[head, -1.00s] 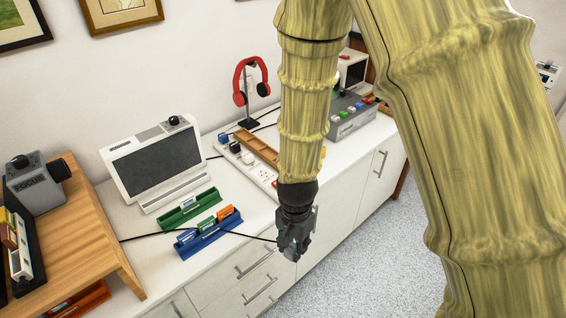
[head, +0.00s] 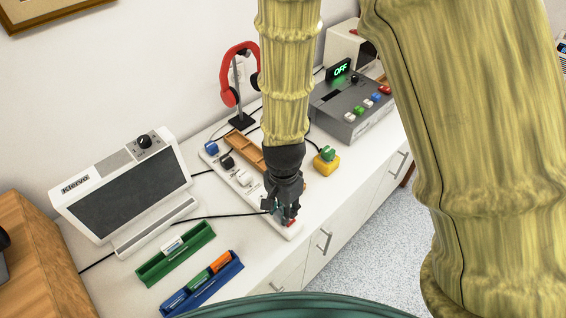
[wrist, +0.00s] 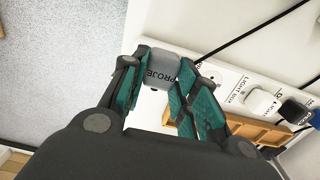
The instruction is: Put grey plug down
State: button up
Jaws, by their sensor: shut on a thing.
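My gripper (wrist: 157,92) is shut on the grey plug (wrist: 157,67), gripped between the green-padded fingers in the wrist view. Part of its lettering, "PROJE", shows. A black cable runs away from it to the upper right. In the head view my gripper (head: 282,212) is over the near end of the white power strip (head: 246,181), and it hides most of the plug. The strip (wrist: 234,78) shows beyond the plug in the wrist view, with a white plug (wrist: 261,102) and a black plug (wrist: 293,111) in it. I cannot tell whether the grey plug touches the strip.
A yellow block with a green top (head: 326,160) stands to the right, by a grey button box (head: 352,108). A screen (head: 130,190), green holder (head: 176,254) and blue holder (head: 203,287) are left. Red headphones (head: 232,77) hang behind.

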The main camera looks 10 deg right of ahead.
jog(key=w, duration=0.1)
jog(key=w+d+p, duration=0.1)
jog(key=w, duration=0.1)
jog(key=w+d+r, duration=0.1)
jog(key=shift+w+p, duration=0.25)
jog(key=shift+p, duration=0.15)
jog(key=w, duration=0.3)
jog(key=w+d+f+p, duration=0.1)
jog(key=w, duration=0.2)
jog(key=w+d+p, duration=0.1)
jog(key=w, duration=0.2)
jog(key=shift+d+f, duration=0.2)
jog(key=shift+f, duration=0.15)
jog(key=shift+w+d, duration=0.25)
jog(key=shift+w, duration=0.3)
jog(key=shift+w+f+p, duration=0.3)
jog(key=shift+f+p, duration=0.05)
jog(key=shift+f, duration=0.05)
jog(key=shift+s+f+p, duration=0.2)
jog(key=shift+f+p, duration=0.15)
jog(key=shift+f, duration=0.1)
jog(key=shift+f+p, duration=0.3)
jog(key=shift+f, duration=0.75)
jog(key=shift+f, duration=0.1)
jog(key=o, duration=1.1)
jog(key=shift+w, duration=0.1)
